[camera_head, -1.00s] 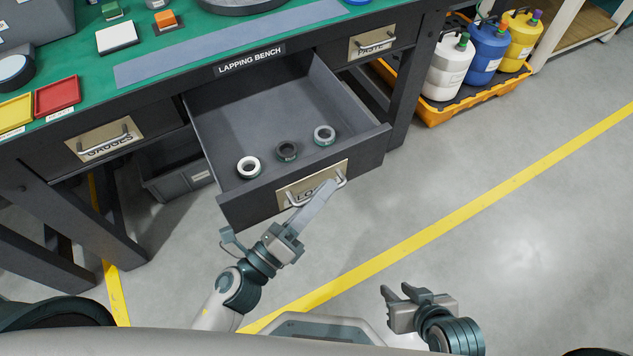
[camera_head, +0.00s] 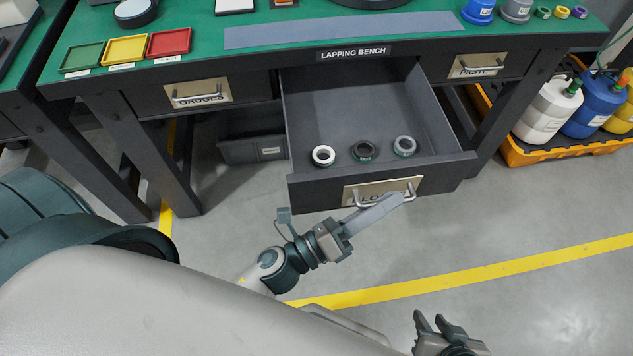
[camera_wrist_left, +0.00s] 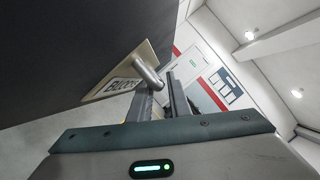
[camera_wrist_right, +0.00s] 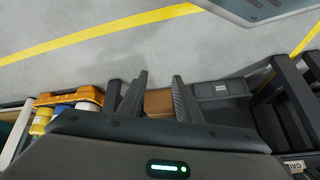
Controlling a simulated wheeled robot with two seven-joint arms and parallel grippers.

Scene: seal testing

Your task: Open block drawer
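The block drawer (camera_head: 312,193) is pulled well out of the lapping bench. Its front has a tan label plate and a metal bar handle (camera_head: 359,202). The left wrist view shows the handle (camera_wrist_left: 149,73) running between the fingertips, beside the "BLOCKS" plate (camera_wrist_left: 123,84). My right gripper (camera_head: 431,321) is low in the head view, open and empty, apart from the bench.
The gauges drawer (camera_head: 200,93) and paste drawer (camera_head: 478,66) are shut. A grey bin (camera_head: 250,149) stands beneath the bench. Bottles stand in an orange tray (camera_head: 560,153) at right. The floor before the drawer is clear, crossed by a yellow line (camera_head: 430,286).

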